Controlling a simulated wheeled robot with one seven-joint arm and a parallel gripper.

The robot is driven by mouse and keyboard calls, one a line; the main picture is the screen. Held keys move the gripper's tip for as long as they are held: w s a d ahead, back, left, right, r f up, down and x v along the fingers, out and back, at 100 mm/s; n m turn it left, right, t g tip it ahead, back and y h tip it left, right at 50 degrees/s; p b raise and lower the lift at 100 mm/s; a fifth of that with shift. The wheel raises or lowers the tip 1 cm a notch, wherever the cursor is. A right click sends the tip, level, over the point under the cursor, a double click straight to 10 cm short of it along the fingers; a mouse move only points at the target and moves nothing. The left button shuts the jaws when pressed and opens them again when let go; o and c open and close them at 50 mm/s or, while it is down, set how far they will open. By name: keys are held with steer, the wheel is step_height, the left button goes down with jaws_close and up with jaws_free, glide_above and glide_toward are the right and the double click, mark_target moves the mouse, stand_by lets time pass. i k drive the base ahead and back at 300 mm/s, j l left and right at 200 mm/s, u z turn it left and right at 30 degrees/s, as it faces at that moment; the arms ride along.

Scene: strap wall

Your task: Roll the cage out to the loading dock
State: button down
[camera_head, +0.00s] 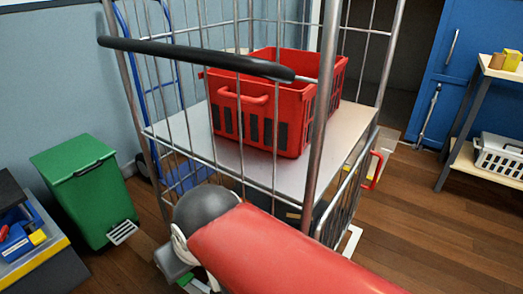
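The roll cage (225,151) stands directly ahead, with wire sides, grey metal posts and a light shelf. A black padded handle bar (195,60) crosses its near upper side. A red slotted basket (274,103) sits on the shelf. A red handle or lever (373,169) shows low on the cage's right side. My red and grey arm reaches in from the bottom and hides part of the cage's lower front. My gripper's fingers do not show, so I see no contact with the cage. The loading dock cannot be identified.
A green pedal bin (83,187) and a bench with blue and yellow items (28,240) stand at left. A blue hand truck (131,62) is behind the cage. A dark opening (400,52) and a blue door (462,50) are behind right. Shelving (463,118) stands far right; wooden floor (440,230) is clear.

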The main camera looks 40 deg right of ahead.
mark_target(300, 183)
steer(key=k+z, duration=0.1)
steer(key=z, duration=0.3)
steer(key=k+z, duration=0.15)
steer(key=z, duration=0.2)
steer(key=k+z, duration=0.1)
steer(key=z, duration=0.3)
